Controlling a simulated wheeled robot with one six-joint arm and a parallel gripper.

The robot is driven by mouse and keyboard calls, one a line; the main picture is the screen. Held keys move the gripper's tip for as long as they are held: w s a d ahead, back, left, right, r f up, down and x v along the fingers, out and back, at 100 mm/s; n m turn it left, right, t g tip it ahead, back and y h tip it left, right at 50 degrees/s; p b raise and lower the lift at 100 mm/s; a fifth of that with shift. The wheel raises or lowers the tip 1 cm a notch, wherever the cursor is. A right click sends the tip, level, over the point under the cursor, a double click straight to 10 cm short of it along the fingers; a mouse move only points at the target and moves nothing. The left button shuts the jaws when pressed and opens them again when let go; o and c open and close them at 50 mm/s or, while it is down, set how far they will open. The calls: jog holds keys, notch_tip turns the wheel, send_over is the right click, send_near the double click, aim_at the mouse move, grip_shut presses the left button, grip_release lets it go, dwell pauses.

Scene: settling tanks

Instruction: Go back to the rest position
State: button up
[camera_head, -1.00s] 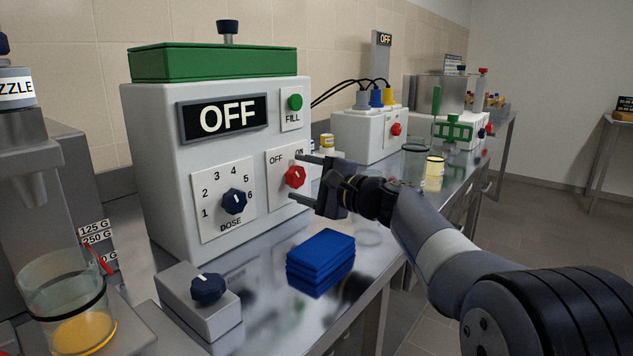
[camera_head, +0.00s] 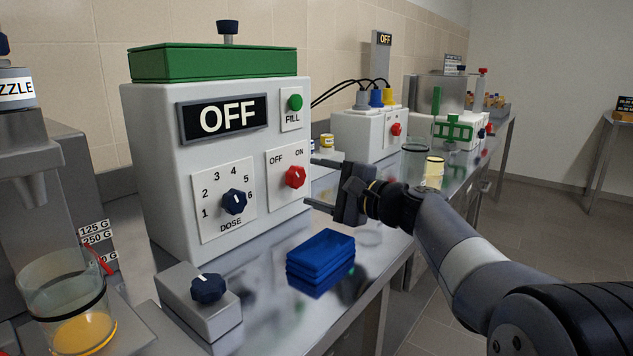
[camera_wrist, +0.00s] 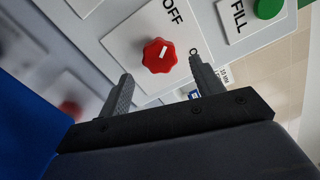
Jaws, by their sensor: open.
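My gripper (camera_head: 322,183) is open and empty. It is in front of the white dosing machine (camera_head: 150,170), to the right of its red OFF/ON knob (camera_head: 295,177). In the wrist view the red knob (camera_wrist: 159,55) shows beyond and between my two fingers, apart from them. The machine's display (camera_head: 226,117) reads OFF. My arm reaches in from the lower right of the head view.
A grey box with a dark knob (camera_head: 208,288) and a glass beaker (camera_head: 65,290) with yellow contents stand at the left. Open floor (camera_head: 540,230) lies to the right.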

aim_at(300, 178)
jog(key=shift+m, duration=0.3)
jog(key=x, duration=0.3)
jog(key=p+x, duration=0.1)
jog(key=shift+w+a+r, duration=0.1)
jog(key=shift+w+r, duration=0.05)
jog(key=shift+r, duration=0.1)
jog(key=shift+m+p, duration=0.6)
jog(key=shift+p, duration=0.2)
jog(key=m+p, duration=0.5)
jog(key=p, duration=0.2)
jog(key=shift+f+m+p, duration=0.1)
jog(key=shift+m+p, duration=0.2)
jog(key=shift+p, duration=0.05)
jog(key=m+p, duration=0.3)
jog(key=p, duration=0.2)
jog(key=m+p, duration=0.3)
jog(key=p, duration=0.2)
jog(key=shift+s+m, duration=0.2)
jog(key=shift+m, duration=0.2)
jog(key=v, duration=0.9)
jog(key=shift+s+f+b, duration=0.2)
jog(key=shift+f+b, duration=0.05)
jog(key=shift+b, duration=0.05)
